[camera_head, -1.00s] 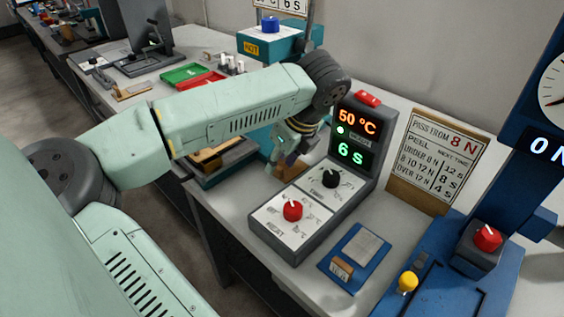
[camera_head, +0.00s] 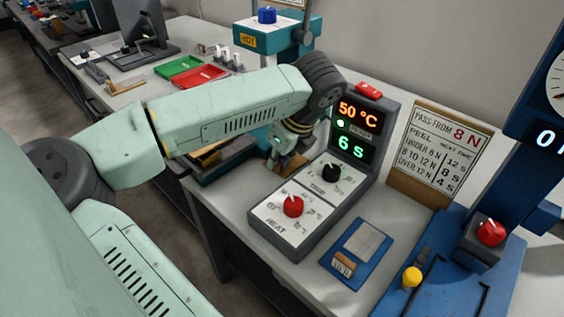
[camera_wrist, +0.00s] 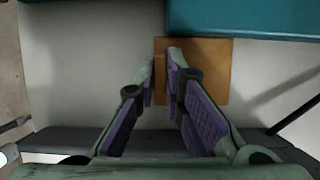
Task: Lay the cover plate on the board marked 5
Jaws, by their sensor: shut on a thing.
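A flat orange-brown plate, which looks like the cover plate (camera_wrist: 211,82), is at my fingertips in the wrist view. My gripper (camera_wrist: 160,65) is shut on it; a narrow brown strip shows between the fingers, and most of the plate shows to their right. In the head view my gripper (camera_head: 279,158) is low over the bench, left of the grey control box, with a brown piece (camera_head: 291,163) at its tips. I cannot tell whether the plate touches the bench. No mark 5 can be read on any board in these views.
The control box (camera_head: 308,208), showing 50 °C and 6 S, stands close to the right of my gripper. A teal machine (camera_wrist: 260,17) edges the plate in the wrist view. A blue board (camera_head: 360,255) and blue machine (camera_head: 450,285) are further right.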

